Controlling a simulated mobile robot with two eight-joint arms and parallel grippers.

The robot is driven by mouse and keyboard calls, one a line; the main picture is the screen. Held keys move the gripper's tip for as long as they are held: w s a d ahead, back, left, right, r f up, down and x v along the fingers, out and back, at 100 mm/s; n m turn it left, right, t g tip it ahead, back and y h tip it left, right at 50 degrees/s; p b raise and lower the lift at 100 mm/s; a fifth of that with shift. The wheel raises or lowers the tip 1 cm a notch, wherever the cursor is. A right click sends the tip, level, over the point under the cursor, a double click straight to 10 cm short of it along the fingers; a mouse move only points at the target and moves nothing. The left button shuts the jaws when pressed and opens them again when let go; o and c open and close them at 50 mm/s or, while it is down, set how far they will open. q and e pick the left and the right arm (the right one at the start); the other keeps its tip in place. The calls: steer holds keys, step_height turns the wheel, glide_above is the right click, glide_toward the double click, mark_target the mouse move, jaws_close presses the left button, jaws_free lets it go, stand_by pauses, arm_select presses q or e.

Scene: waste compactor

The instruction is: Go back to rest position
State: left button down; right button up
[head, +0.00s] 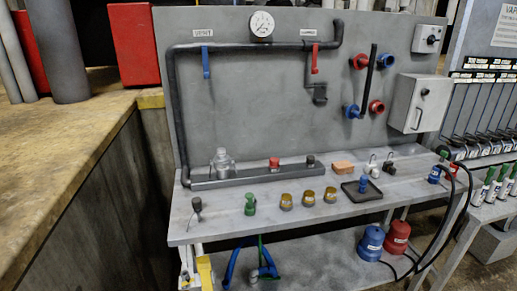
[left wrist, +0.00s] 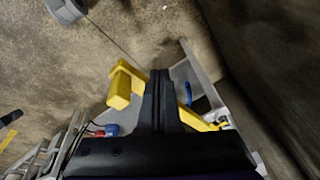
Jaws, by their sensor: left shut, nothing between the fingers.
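My left gripper (left wrist: 159,76) shows in the left wrist view as two black fingers close together, with nothing between them. Bare floor lies beyond its tips. A yellow block (left wrist: 121,86) shows just left of the fingers and a yellow bar (left wrist: 197,118) just right of them; I cannot tell whether either touches the gripper. In the head view I cannot make out either gripper. My right gripper is in neither view.
The grey workbench (head: 330,213) holds small valves, fittings and a black tray (head: 350,194). Its back panel (head: 250,100) carries pipes and a gauge (head: 262,24). A concrete ledge (head: 45,130) stands left. Blue (head: 371,243) and red (head: 397,237) containers sit below.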

arm_select(q)
steer(key=s+a+f+n+t, duration=0.2)
steer(key=s+a+f+n, duration=0.1)
steer(key=s+n, duration=0.1)
step_height(320, 180, up, 16)
steer(key=w+p, duration=0.2)
steer(key=p, duration=1.2)
steer(key=shift+w+t, duration=0.2)
steer(key=shift+t, duration=0.2)
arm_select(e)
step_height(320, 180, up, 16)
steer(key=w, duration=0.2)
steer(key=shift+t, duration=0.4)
